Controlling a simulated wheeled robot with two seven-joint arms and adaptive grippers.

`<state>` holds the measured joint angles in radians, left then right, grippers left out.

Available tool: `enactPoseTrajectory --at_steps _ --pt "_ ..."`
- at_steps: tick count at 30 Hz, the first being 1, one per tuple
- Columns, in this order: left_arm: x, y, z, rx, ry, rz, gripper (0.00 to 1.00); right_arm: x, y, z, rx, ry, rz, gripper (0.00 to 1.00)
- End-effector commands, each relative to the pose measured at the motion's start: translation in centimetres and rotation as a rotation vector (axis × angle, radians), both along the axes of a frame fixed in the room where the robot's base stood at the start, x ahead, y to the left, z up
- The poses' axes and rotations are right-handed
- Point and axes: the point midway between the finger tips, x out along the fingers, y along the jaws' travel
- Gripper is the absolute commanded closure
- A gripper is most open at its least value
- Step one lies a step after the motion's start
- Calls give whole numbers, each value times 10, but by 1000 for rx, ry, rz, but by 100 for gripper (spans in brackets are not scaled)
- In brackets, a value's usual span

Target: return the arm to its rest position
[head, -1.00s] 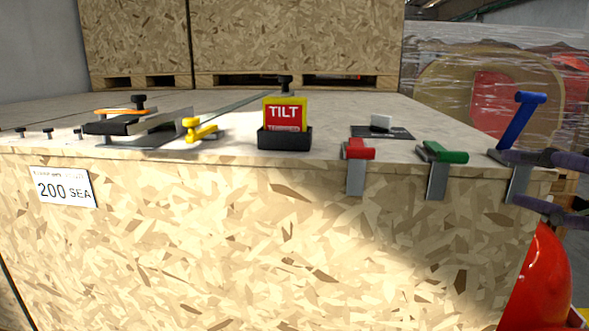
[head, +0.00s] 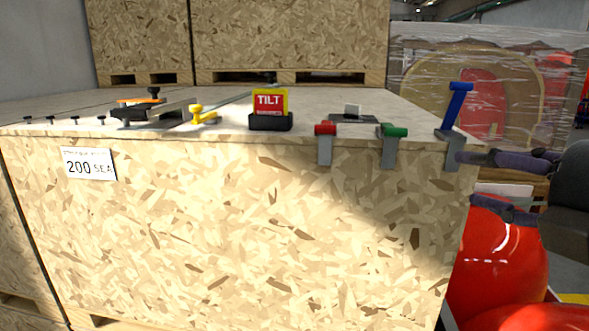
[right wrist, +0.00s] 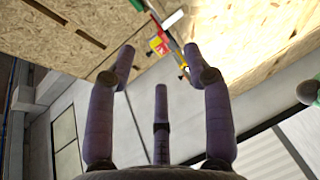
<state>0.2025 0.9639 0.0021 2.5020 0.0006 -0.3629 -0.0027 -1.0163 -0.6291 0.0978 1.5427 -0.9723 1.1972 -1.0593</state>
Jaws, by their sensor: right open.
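My right gripper (head: 468,178) comes in from the right edge of the head view, its purple fingers apart and empty. The upper fingertip appears close to the bracket of the blue lever (head: 460,100), at the right corner of the wooden crate (head: 250,220); I cannot tell if they touch. In the right wrist view the three fingers of the right gripper (right wrist: 160,68) are spread with nothing between them. My left gripper is not in view.
On the crate's top edge sit a green lever (head: 394,131), a red lever (head: 325,129), the TILT box (head: 270,103) and a yellow handle (head: 203,115). A film-wrapped load (head: 490,85) stands behind at right. More crates (head: 290,35) stand at the back.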

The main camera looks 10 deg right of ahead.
Motion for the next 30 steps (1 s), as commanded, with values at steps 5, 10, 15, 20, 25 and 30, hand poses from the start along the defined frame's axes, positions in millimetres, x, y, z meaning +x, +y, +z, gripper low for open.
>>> enactPoseTrajectory --at_steps 5,10,15,20,25,30 --pt "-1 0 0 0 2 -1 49 22 34 -14 -8 37 14 49" --pt "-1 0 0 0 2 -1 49 51 75 -39 -10 96 33 49" --pt "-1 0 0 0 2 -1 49 96 129 -91 5 204 52 49" --pt "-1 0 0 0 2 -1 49 145 178 -169 61 352 59 49" --pt "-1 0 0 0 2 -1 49 186 210 -269 156 532 33 49" --pt "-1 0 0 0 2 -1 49 210 226 -377 286 720 -32 49"
